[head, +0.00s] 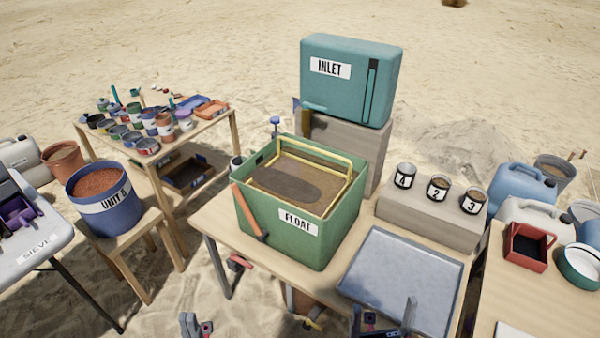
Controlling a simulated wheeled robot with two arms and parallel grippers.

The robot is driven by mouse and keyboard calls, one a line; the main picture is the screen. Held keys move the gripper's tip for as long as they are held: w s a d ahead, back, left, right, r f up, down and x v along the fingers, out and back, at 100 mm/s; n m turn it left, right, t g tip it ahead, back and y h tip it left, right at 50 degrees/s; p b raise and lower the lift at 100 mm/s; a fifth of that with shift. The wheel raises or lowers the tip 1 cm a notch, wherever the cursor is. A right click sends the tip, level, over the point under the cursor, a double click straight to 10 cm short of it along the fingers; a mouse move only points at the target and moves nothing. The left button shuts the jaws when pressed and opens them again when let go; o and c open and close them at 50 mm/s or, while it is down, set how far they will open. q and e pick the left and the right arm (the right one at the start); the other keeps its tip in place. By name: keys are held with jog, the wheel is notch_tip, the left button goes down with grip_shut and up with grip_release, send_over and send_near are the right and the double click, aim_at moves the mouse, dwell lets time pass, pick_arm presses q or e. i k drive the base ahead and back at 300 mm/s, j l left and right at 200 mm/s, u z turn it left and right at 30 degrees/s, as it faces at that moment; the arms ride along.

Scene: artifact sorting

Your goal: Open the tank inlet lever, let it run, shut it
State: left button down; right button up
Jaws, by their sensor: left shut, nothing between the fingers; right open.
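The teal tank labelled INLET (335,90) stands on a grey block at the back. A green tank labelled FLOAT (330,232) stands in front of it, with a yellow frame and brown contents inside. A small blue knob (276,120) sticks up by its back left corner. An orange bar (246,208) leans on its front left side. I cannot tell which part is the inlet lever. My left gripper (197,327) is shut and empty at the bottom edge, apart from the tanks. My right gripper (383,320) is open by the grey tray's front edge.
A grey tray (400,272) lies on the table, right of the green tank. Three numbered cups stand on a block (425,217) behind it. A blue UNIT bucket (115,214) is on a stool at left. A table of pots (218,128) stands further back.

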aim_at(306, 105)
jog(key=i+j+z, duration=0.1)
jog(key=j, duration=0.55)
jog(key=i+j+z, duration=0.1)
jog(key=j, duration=0.6)
